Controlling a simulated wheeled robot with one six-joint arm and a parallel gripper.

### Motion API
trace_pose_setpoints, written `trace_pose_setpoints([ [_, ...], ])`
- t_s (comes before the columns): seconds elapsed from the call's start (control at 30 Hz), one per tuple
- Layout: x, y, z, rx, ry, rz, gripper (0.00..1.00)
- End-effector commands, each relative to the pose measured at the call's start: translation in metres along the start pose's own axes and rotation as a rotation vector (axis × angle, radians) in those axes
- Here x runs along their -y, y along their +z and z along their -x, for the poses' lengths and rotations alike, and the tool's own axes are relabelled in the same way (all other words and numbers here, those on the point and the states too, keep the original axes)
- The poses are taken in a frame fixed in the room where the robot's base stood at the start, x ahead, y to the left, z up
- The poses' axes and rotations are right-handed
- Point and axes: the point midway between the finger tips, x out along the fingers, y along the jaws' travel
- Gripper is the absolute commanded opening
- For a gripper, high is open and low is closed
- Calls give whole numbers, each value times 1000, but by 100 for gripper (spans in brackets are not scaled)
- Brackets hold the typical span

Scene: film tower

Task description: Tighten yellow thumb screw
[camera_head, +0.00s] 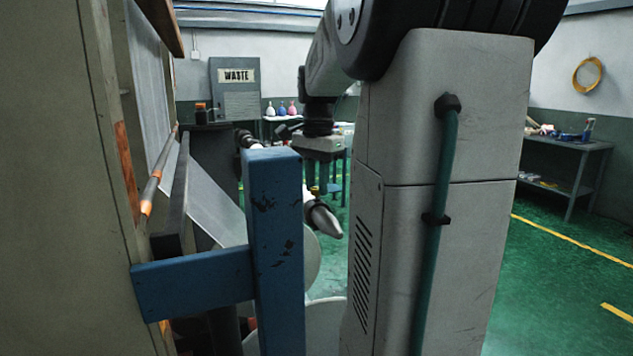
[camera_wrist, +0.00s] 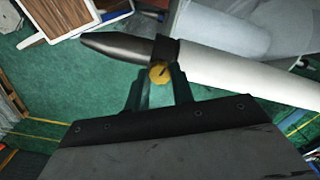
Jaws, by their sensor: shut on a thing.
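The yellow thumb screw (camera_wrist: 160,73) shows in the wrist view as a small round knob on the dark collar (camera_wrist: 166,50) of a white shaft (camera_wrist: 235,75). The shaft has a dark tapered tip (camera_wrist: 115,46) pointing left. My gripper (camera_wrist: 159,80) has its two dark fingers on either side of the screw and is shut on it. In the head view my gripper (camera_head: 323,178) points down above the shaft's grey tip (camera_head: 323,218).
A worn blue post (camera_head: 275,240) and crossbar (camera_head: 195,283) stand close on the left in the head view. A tall panel (camera_head: 50,180) fills the far left. A side bench (camera_head: 565,165) stands at the right. Green floor (camera_head: 560,290) is open at the lower right.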

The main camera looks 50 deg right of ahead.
Motion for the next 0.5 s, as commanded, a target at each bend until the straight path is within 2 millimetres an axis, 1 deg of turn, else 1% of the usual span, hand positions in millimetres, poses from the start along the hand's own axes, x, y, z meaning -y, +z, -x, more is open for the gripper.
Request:
trace_pose_setpoints([
  [0.37, 1, 0, 1, -2, -5, -2, 1],
  [0.4, 1, 0, 1, -2, -5, -2, 35],
  [0.43, 1, 0, 1, -2, -5, -1, 43],
  [0.47, 1, 0, 1, -2, -4, -2, 47],
  [0.5, 1, 0, 1, -2, -4, -2, 47],
])
